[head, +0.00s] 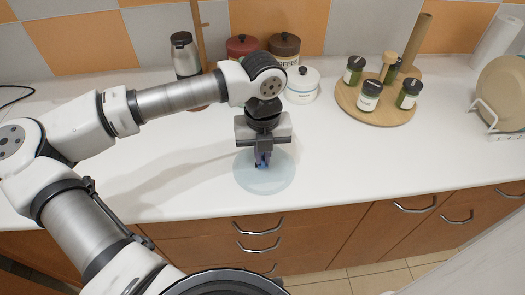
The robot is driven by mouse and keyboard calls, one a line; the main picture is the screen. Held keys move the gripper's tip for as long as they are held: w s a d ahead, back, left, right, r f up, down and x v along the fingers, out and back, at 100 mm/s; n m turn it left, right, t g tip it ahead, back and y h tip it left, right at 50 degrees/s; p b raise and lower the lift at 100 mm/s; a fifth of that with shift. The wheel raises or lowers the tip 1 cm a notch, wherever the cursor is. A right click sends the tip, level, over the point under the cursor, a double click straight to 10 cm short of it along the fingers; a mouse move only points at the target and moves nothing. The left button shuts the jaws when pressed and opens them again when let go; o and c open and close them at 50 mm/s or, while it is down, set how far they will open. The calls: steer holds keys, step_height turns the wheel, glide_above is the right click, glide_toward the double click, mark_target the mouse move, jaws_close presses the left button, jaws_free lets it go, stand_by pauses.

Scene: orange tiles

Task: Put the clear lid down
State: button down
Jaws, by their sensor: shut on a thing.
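The clear lid (279,180) is a round, pale blue, see-through disc in the head view, at or just above the white counter (360,158) near its front edge. My gripper (262,163) points down over the middle of the lid and is shut on it, apparently at its knob. The fingers hide the part that they hold. I cannot tell whether the lid touches the counter.
A wooden round tray (382,112) with several jars is at right. A plate (500,92) stands in a rack at far right. The counter's front middle-right is clear.

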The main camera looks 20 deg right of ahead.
steer(key=c, duration=1.3)
jaws_free()
